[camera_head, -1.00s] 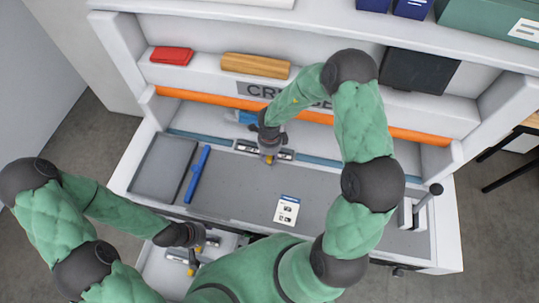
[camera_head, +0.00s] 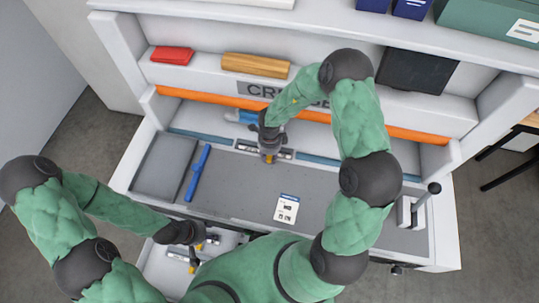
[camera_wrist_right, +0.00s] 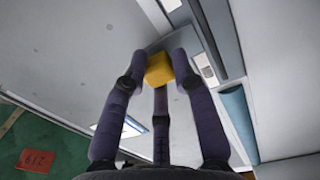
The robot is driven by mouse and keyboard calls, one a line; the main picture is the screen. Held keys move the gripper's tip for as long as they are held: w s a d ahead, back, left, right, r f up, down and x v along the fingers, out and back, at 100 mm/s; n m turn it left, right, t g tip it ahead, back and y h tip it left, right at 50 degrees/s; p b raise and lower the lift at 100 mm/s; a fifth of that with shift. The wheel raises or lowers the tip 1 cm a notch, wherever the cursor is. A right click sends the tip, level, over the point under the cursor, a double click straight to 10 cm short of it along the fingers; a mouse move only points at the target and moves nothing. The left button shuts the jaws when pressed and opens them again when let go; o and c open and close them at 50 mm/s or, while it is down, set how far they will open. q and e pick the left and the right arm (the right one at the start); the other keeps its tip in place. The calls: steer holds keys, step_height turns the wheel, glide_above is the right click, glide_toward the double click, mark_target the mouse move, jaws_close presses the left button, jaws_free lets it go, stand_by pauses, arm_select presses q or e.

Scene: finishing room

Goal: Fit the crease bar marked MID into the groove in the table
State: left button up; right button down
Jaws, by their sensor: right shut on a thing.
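A crease bar (camera_head: 284,155) with dark and white patches lies across the back of the table, in line with the blue strip of the groove (camera_head: 318,160). My right gripper (camera_head: 268,156) is over its middle. In the right wrist view its fingers are shut on the bar's yellow knob (camera_wrist_right: 159,69), and part of the bar (camera_wrist_right: 205,66) shows beyond. I cannot read its mark or tell whether it sits fully in the groove. My left gripper (camera_head: 197,238) is at the front left, by the open drawer with other yellow-knobbed bars (camera_head: 181,257); its jaw state is unclear.
A blue bar-shaped tool (camera_head: 197,173) and a dark grey pad (camera_head: 163,166) lie at the left. A printed card (camera_head: 286,208) lies in front of the bar. A lever (camera_head: 424,202) stands at the right edge. An orange roll (camera_head: 405,134) runs along the back.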

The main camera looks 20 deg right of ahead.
steer(key=c, duration=0.9)
jaws_free()
step_height(320, 180, up, 12)
steer(key=shift+w, duration=0.1)
